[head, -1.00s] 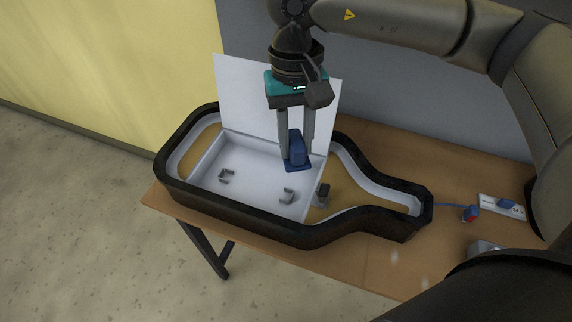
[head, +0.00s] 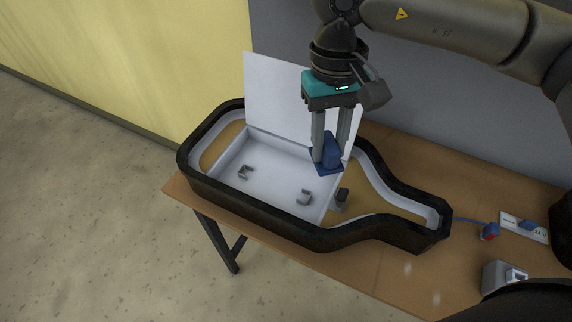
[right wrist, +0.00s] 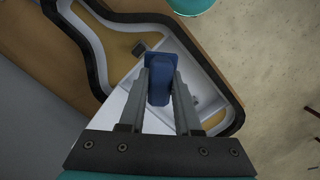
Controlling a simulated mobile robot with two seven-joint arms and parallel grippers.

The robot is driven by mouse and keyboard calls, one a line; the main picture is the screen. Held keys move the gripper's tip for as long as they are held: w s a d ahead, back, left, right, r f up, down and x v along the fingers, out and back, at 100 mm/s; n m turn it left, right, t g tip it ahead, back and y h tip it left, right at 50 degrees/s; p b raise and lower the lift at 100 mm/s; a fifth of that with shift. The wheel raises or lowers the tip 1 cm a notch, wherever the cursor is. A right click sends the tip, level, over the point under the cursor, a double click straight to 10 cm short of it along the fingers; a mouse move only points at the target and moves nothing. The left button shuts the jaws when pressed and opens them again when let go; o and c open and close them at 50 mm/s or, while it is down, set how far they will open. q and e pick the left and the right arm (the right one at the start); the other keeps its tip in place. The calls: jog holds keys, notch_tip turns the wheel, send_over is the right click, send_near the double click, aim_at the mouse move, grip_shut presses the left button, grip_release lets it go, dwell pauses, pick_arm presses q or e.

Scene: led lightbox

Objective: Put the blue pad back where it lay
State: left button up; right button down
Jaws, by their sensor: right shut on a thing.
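The blue pad (head: 329,164) has a flat base and an upright block on top. My right gripper (head: 331,148) is shut on its block, fingers pointing down. In the head view the pad appears over the back right part of the white tray (head: 270,188) inside the dark bottle-shaped box (head: 270,221). I cannot tell whether its base touches anything. In the right wrist view the pad (right wrist: 160,78) sits between the fingertips (right wrist: 161,85). My left gripper is not in view.
A white panel (head: 270,95) stands upright behind the tray. Two grey clips (head: 245,172) (head: 304,197) sit in the tray, and a small dark block (head: 341,199) is just right of it. A power strip (head: 525,227), red-blue plug (head: 490,231) and grey metal part (head: 505,275) are at right.

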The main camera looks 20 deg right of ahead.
aim_at(330, 143)
jog(key=shift+r+p, duration=0.95)
jog(key=shift+r, duration=1.2)
jog(key=shift+f, duration=0.2)
